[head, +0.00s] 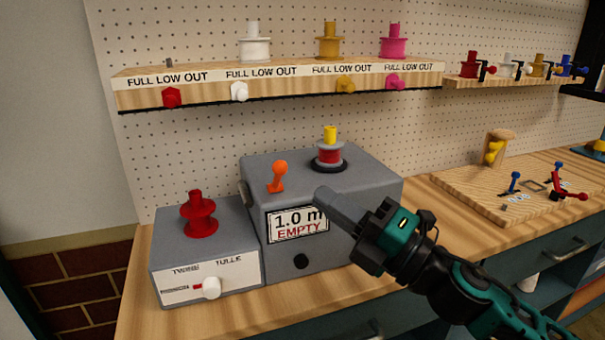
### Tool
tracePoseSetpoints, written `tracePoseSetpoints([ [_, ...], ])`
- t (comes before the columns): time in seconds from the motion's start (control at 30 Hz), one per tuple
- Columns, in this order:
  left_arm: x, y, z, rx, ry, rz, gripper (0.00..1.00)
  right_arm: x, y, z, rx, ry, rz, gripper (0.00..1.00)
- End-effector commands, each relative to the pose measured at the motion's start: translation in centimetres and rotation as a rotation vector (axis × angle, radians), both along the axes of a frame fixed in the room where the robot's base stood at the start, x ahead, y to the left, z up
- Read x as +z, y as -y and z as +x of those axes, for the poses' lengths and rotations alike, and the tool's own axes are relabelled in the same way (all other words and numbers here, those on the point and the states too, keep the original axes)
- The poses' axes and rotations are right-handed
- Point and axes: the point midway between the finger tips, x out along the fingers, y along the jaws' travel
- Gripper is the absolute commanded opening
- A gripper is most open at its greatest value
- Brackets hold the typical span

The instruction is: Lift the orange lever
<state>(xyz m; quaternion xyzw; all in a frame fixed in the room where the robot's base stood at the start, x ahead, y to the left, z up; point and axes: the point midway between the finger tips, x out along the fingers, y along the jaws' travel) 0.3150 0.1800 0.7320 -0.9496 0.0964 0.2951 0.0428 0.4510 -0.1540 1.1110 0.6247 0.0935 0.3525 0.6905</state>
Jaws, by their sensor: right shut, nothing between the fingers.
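A gap shows between the tip and the lever. My left gripper is out of view.
A red and yellow spool (329,150) sits on the box top behind the lever. A lower grey box (205,250) with a red spool (198,212) and white slider knob (211,287) stands left. A shelf (280,84) with spools hangs above. A wooden board (520,190) lies right.

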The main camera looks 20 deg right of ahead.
Motion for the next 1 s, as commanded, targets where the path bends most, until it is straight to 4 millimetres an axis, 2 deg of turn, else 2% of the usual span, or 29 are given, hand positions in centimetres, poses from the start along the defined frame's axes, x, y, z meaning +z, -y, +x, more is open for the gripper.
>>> tracePoseSetpoints([
  [0.03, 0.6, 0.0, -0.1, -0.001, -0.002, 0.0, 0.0, 0.7, -0.5, 0.6, 0.001, 0.004, 0.001, 0.0],
  [0.4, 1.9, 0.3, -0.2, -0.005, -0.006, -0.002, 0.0, 1.7, -2.9, 3.5, 0.0, 0.001, 0.001, 0.0],
  [1.0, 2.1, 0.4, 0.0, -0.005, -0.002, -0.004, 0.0, 1.7, -3.1, 3.9, 0.001, 0.0, 0.0, 0.0],
])
